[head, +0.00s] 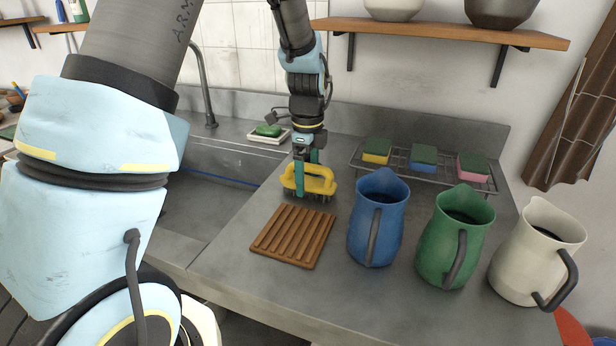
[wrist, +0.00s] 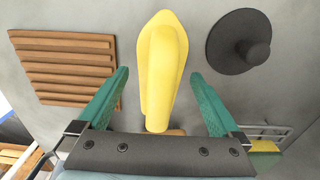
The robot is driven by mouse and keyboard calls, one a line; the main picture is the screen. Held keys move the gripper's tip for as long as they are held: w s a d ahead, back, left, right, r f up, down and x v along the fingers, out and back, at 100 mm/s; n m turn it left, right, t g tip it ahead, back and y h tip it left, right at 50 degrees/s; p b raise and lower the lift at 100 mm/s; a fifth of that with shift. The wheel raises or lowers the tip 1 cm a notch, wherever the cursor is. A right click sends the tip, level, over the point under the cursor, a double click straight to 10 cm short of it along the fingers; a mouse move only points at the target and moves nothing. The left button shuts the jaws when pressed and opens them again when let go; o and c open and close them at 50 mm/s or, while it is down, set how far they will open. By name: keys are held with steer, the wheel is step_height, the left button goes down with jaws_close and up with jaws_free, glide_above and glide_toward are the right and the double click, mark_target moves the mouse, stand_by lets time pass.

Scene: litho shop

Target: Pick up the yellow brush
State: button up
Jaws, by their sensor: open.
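The yellow brush (head: 322,181) stands on the grey counter behind the wooden slatted rack, its looped handle up and its bristles down. My gripper (head: 303,184) is at the brush, pointing down, with one teal finger in front of the handle. In the wrist view the brush (wrist: 162,70) lies lengthwise between the two open fingers of my gripper (wrist: 160,76). A gap shows on each side of the handle, so the fingers appear not to touch it. The far finger is mostly hidden in the head view.
The wooden rack (head: 293,236) lies close in front. Blue (head: 374,222), green (head: 453,240) and cream (head: 524,262) pitchers stand to the right. A wire rack (head: 398,163) with sponges is behind. A dark knobbed disc (wrist: 239,38) lies near the brush. The sink is left.

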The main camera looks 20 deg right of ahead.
steer(key=shift+f, duration=0.45)
steer(key=c, duration=1.5)
